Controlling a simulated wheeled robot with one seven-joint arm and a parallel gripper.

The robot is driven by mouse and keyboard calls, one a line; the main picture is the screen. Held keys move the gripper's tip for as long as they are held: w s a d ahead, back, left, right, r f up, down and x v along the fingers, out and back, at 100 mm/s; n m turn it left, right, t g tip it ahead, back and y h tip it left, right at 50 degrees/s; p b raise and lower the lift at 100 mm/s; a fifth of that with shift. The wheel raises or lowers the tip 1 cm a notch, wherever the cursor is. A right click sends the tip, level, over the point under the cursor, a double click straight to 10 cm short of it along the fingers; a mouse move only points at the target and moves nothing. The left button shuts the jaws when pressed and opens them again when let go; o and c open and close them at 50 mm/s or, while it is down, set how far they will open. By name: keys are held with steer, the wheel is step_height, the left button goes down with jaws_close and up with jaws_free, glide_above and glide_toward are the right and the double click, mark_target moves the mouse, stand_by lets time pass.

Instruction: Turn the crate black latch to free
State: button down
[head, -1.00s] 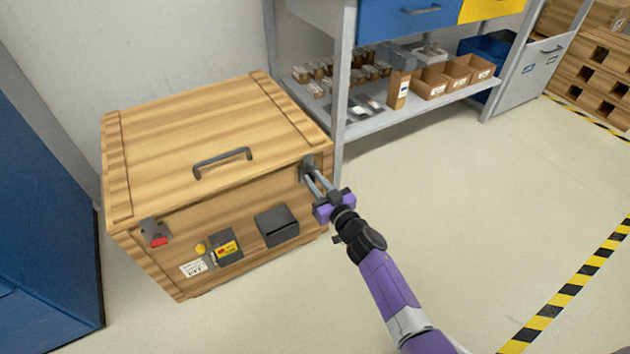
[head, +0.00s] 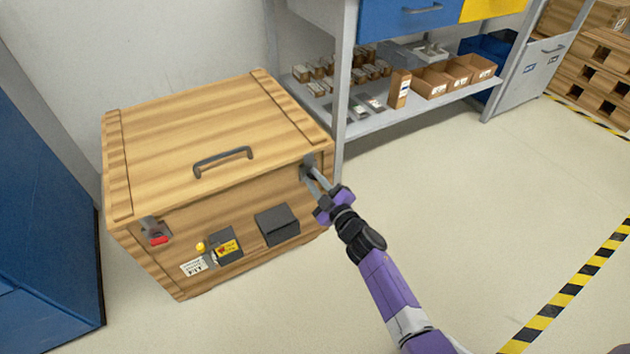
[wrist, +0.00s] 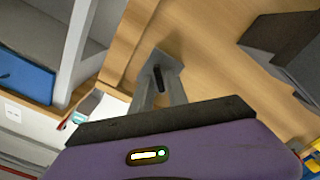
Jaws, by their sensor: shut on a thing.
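The wooden crate (head: 160,240) stands on the floor with its lid down and a dark handle on top. A black latch (head: 308,168) sits at the right end of its front, under the lid edge. My gripper (head: 309,177) is at this latch with its fingers shut on it. In the wrist view the black latch (wrist: 157,78) shows as a dark piece between the grey fingertips, and most of it is hidden by them. A second latch with a red tab (head: 157,238) sits at the front left of the crate.
A grey shelf (head: 380,118) with bins stands behind at right. A blue cabinet (head: 45,220) is at left. Floor at right is clear.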

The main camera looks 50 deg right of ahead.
steer(key=shift+a+f+n+b, duration=0.1)
steer(key=shift+n+b, duration=0.3)
steer(key=shift+n, duration=1.5)
steer(key=shift+f+n+b, duration=0.1)
steer(key=shift+n+b, duration=0.3)
steer(key=shift+n, duration=1.5)
steer(key=c, duration=1.5)
jaws_free()
steer(key=p+v, duration=0.1)
steer(key=v, duration=0.6)
steer(key=shift+s+a, duration=0.15)
steer(key=shift+s, duration=0.25)
